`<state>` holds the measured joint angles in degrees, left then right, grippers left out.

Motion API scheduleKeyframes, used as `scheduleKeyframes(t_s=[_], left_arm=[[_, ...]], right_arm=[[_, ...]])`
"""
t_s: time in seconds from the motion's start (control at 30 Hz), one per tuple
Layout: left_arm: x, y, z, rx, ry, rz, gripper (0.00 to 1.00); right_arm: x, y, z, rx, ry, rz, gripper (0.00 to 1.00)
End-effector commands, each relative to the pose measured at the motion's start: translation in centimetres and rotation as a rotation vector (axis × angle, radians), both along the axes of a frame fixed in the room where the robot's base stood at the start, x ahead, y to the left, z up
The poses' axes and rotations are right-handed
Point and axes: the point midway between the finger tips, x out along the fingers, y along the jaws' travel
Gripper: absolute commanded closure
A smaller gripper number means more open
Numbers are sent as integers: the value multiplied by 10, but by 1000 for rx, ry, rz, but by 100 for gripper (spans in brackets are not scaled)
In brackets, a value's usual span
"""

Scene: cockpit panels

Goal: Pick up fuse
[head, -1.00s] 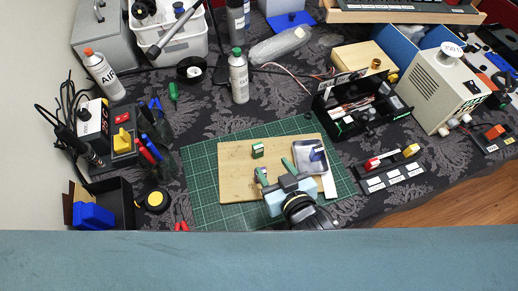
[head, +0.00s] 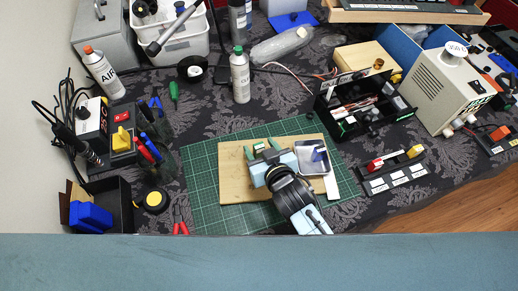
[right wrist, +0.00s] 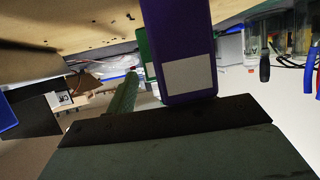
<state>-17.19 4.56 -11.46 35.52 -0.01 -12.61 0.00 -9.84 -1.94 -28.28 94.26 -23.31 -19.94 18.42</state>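A small green fuse with a white label (head: 258,147) stands on the wooden board. It shows partly in the right wrist view (right wrist: 145,52), behind a purple block with a white label (right wrist: 185,75). My right gripper (head: 262,149) is low over the board, its fingers open on either side of the green fuse; I cannot tell whether they touch it. One green finger shows in the right wrist view; the other seems hidden behind the purple block. In the head view the purple block is not visible, likely covered by my gripper. My left gripper is out of view.
The wooden board (head: 232,188) lies on a green cutting mat (head: 202,180). A metal tray (head: 312,168) with a blue item sits right of my gripper. A black compartment box (head: 345,125) and a fuse panel (head: 395,180) stand further right. A soldering station (head: 120,135) is at left.

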Motion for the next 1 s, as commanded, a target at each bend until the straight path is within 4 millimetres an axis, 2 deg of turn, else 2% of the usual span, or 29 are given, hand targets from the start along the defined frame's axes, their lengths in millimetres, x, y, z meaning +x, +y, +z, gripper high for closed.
scheduleKeyframes(t_s=[0.03, 0.37, 0.57, 0.67, 1.0], left_arm=[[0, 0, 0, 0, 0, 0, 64], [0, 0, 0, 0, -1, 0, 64], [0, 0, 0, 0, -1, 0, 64], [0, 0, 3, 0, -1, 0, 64], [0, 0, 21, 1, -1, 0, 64]], right_arm=[[0, 0, 0, 0, 0, 0, 52], [0, 0, 0, 0, 0, 0, 95], [0, 0, 1, 0, -1, 0, 95], [0, 0, 8, 1, -3, 0, 95], [0, 0, 73, 1, -4, 0, 95]])
